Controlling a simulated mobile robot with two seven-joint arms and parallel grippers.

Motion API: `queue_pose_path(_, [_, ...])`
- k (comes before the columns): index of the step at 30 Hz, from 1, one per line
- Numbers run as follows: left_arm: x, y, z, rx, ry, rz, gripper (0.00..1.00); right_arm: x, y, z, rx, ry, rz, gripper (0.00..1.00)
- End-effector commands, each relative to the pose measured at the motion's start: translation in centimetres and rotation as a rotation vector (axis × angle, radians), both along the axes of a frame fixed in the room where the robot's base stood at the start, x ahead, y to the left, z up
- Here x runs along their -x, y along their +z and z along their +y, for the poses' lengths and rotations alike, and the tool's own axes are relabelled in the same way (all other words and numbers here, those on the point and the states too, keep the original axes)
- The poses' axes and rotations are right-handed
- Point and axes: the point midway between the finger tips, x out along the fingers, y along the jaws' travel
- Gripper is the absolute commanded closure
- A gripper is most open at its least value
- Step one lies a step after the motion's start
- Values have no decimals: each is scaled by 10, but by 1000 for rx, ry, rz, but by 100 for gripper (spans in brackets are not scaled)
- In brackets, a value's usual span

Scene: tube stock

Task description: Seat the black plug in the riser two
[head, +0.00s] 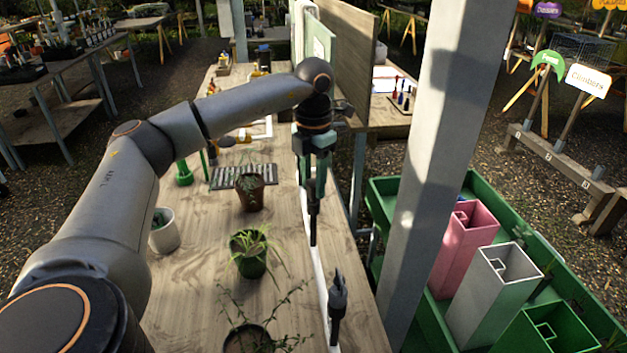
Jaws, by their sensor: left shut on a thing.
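My left gripper (313,203) points down over the right side of the wooden table, beside a white pipe (318,262). It is shut on a slim black piece, which looks like the black plug (313,230) and hangs below the fingers. Whether its lower end touches anything is hard to tell. A dark upright fitting (338,297) with a pronged top stands nearer along the white pipe. It may be a riser, but no number can be read on it. My right gripper is not in view.
Potted plants stand on the table (190,290) left of the pipe, including a brown pot (251,198) and a green pot (250,264). A grey post (430,150) rises at the right. Beyond it, a green tray (385,190) holds pink, white and green square tubes.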

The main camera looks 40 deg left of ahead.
Motion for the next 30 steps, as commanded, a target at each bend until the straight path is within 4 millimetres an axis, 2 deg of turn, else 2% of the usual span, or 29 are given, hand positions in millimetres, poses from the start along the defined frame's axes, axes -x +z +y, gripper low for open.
queue_pose_path(30, [0,-14,0,1,0,0,100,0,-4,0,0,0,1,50])
